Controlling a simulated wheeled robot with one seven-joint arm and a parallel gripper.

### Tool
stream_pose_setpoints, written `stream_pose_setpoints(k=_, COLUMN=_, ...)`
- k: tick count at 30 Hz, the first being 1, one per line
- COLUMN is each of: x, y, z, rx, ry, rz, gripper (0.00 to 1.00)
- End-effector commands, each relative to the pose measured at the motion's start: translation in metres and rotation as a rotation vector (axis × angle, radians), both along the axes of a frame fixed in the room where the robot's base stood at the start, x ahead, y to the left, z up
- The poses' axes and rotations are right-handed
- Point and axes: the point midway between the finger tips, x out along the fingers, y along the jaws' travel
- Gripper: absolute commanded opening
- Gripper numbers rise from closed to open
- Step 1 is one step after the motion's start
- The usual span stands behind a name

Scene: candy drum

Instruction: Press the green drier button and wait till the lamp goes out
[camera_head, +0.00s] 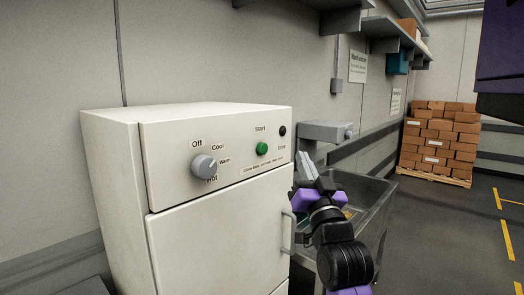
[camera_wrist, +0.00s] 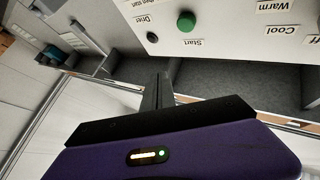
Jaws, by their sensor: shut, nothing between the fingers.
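The white drier cabinet (camera_head: 215,220) stands at the left of the head view with its door shut. Its green button (camera_head: 262,149), labelled Start, is on the upper front panel; it also shows in the wrist view (camera_wrist: 186,22). A small lamp (camera_head: 282,131) labelled Drier sits beside the button and looks dark; it is black in the wrist view (camera_wrist: 152,37). My gripper (camera_head: 312,170) is shut and empty, to the right of the panel and apart from the button. In the wrist view its fingers (camera_wrist: 158,85) are together, below the button in the picture.
A grey dial (camera_head: 204,166) on the panel has Off, Cool, Warm and Hot marks; its pointer is toward Warm. The door handle (camera_head: 288,232) sticks out near my arm. A metal sink (camera_head: 365,195) stands behind my arm. Boxes on a pallet (camera_head: 440,140) stand at the back right.

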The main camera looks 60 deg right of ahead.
Motion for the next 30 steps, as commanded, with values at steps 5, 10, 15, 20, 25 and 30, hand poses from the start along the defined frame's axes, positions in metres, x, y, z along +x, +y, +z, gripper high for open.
stream_pose_setpoints(k=5, x=0.01, y=-0.002, z=0.0, rx=-0.001, ry=0.0, rz=0.001, gripper=0.0)
stream_pose_setpoints(k=10, x=0.031, y=-0.007, z=-0.001, rx=-0.001, ry=-0.001, rz=0.002, gripper=0.0)
stream_pose_setpoints(k=15, x=0.053, y=-0.012, z=-0.001, rx=-0.001, ry=-0.002, rz=0.002, gripper=0.0)
stream_pose_setpoints(k=20, x=0.071, y=-0.016, z=-0.001, rx=-0.001, ry=-0.001, rz=0.002, gripper=0.0)
stream_pose_setpoints(k=25, x=0.081, y=-0.019, z=-0.001, rx=-0.001, ry=0.0, rz=0.001, gripper=0.0)
stream_pose_setpoints(k=30, x=0.085, y=-0.02, z=0.0, rx=-0.002, ry=0.0, rz=0.0, gripper=0.0)
